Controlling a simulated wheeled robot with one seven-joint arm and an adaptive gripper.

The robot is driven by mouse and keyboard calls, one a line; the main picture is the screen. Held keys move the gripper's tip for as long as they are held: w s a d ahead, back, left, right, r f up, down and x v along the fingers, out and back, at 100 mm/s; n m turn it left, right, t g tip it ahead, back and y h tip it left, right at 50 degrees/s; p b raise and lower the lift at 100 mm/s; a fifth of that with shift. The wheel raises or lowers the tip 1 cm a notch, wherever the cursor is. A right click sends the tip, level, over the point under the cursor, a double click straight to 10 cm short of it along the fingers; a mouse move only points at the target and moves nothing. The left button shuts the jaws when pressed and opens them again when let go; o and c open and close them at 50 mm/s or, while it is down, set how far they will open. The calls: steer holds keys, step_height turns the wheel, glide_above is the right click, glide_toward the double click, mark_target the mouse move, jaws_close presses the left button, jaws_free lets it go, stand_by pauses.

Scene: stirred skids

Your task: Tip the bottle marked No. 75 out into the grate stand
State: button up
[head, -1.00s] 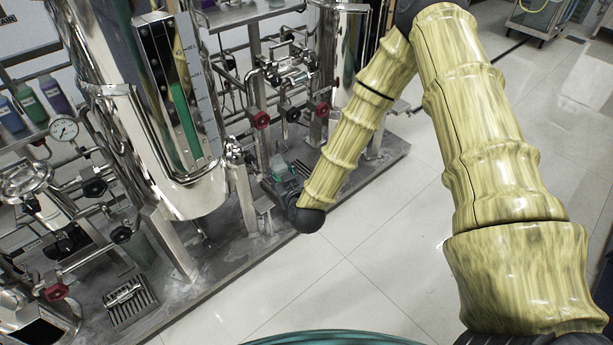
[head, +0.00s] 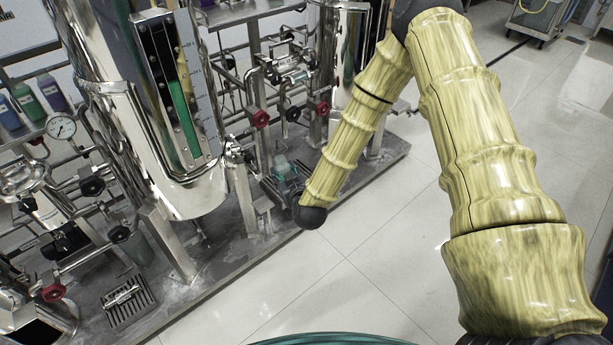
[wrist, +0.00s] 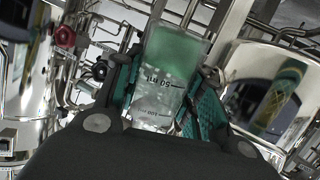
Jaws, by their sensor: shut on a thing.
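My gripper (head: 286,172) is small and partly hidden behind my forearm in the head view, low among the pipes of the skid. In the wrist view my gripper (wrist: 168,88) is shut on a clear bottle (wrist: 160,104) between its teal fingers. The bottle has green at its far end and printed volume marks that read upside down. No number 75 is readable, and its real tilt is unclear. A slotted metal grate (head: 128,301), likely the grate stand, is at the lower left of the head view, well away from my gripper.
A blue bottle (head: 9,114), a green one (head: 29,103) and a purple one (head: 52,93) stand on a left shelf. A steel vessel (head: 140,110) with a sight glass stands between them and my gripper. Pipes and red valve handles crowd around. Open floor lies right.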

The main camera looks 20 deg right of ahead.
steer(key=shift+n+g, duration=0.3)
steer(key=shift+w+d+f+b, duration=2.3)
steer(key=shift+w+f, duration=0.65)
steer(key=shift+f, duration=1)
steer(key=shift+w+d+f+b, duration=2.05)
steer(key=shift+w+f+b, duration=0.7)
steer(key=shift+f, duration=1.25)
steer(key=shift+w+d+f+b, duration=2.2)
steer(key=shift+w+f, duration=0.95)
steer(key=shift+f, duration=0.8)
